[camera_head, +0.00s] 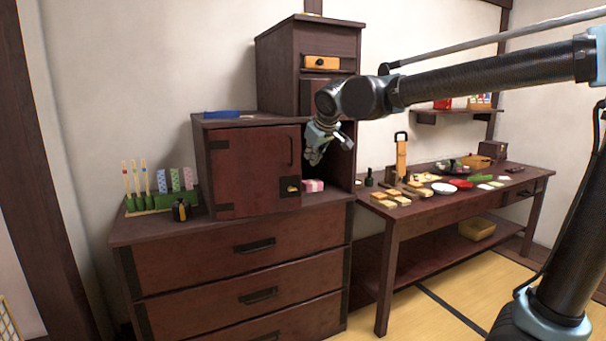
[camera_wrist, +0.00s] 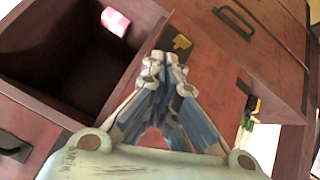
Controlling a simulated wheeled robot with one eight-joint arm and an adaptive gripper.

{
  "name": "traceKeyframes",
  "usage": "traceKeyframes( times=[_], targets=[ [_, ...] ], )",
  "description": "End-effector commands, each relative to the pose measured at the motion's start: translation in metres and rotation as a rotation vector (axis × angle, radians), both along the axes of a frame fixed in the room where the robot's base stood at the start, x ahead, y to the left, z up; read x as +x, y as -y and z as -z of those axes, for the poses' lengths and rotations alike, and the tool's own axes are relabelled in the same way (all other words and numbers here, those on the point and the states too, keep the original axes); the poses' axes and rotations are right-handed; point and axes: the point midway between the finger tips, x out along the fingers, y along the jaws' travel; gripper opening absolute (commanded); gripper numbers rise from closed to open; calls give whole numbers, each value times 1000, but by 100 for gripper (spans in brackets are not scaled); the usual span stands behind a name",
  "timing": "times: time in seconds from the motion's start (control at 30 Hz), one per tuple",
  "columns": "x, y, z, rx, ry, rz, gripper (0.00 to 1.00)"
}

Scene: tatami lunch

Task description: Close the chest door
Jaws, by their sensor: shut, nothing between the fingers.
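The dark wooden chest (camera_head: 165,240) stands against the wall. Its reddish door (camera_head: 250,165) has black hinge plates on the left, a dark handle near the right edge, and a lock plate with a yellow key (camera_head: 292,189). Dark open space shows right of the door. My gripper (camera_head: 314,160) is shut and empty in front of this space, just right of the door edge. In the wrist view, the fingertips (camera_wrist: 165,60) point near the yellow key (camera_wrist: 181,42) on the door (camera_wrist: 210,75); contact cannot be told. The fingers hide part of the door.
A pink box (camera_head: 313,186) sits in the open compartment. A blue item (camera_head: 222,114) lies on top. A low table (camera_head: 395,217) with food stands right. Tatami floor is clear in front.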

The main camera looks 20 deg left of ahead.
Motion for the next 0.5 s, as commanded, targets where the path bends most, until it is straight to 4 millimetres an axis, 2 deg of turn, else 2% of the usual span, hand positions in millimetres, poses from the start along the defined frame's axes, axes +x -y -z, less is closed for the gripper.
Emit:
traceKeyframes(
  times=[0.23, 0.5],
  targets=[
    [-11, 7, 9, 229, -113, 211, 0],
    [-12, 7, 14, 301, -154, 277, 0]
  ],
)
